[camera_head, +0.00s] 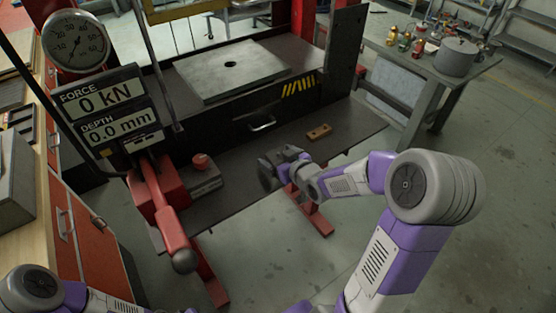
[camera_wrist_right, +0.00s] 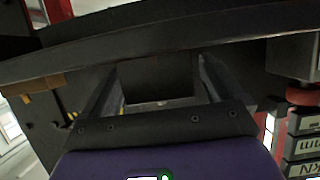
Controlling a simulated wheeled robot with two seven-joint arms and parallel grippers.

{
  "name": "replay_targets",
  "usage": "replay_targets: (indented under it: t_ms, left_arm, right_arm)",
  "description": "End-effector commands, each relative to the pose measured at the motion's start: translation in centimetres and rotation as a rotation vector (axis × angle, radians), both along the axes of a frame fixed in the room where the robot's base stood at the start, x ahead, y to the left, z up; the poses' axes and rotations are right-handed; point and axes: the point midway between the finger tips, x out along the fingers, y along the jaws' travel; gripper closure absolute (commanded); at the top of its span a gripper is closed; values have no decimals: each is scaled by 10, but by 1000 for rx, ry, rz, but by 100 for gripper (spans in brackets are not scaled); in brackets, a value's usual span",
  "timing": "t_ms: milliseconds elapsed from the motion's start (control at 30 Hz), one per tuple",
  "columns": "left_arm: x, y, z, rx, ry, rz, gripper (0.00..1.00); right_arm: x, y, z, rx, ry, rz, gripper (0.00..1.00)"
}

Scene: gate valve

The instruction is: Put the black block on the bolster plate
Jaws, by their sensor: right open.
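The bolster plate (camera_head: 215,82) is a flat grey slab with a dark hole, on the press bed, and it looks bare. My right gripper (camera_head: 272,168) is low over the dark front shelf, left of a small brown block. In the right wrist view my open right gripper (camera_wrist_right: 155,95) has a dark, square-faced shape, which looks like the black block (camera_wrist_right: 156,75), between its fingers. I cannot tell whether the fingers touch it. In the head view the block cannot be told apart from the dark gripper. My left gripper is out of the frame.
The brown block with holes (camera_head: 319,132) lies on the dark shelf (camera_head: 352,124). A grey box with a red knob (camera_head: 203,176) and a red lever (camera_head: 168,205) stand left of my right gripper. A gauge and readout panel (camera_head: 103,108) stand at the left.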

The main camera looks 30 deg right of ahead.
Motion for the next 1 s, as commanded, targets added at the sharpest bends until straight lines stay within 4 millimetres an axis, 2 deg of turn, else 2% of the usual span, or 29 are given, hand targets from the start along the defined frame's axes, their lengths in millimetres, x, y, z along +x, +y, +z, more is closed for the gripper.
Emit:
replay_targets:
  t_ms: [33,67,633,867,1000]
  left_arm:
    - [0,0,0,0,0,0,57]
    - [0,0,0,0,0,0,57]
    - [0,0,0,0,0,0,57]
    - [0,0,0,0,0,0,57]
    - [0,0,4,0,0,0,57]
  right_arm:
    - [0,0,0,0,0,0,6]
    - [0,0,0,0,0,0,11]
    - [0,0,0,0,1,0,98]
    - [1,0,3,-2,-7,0,100]
    - [1,0,14,-3,-8,0,100]
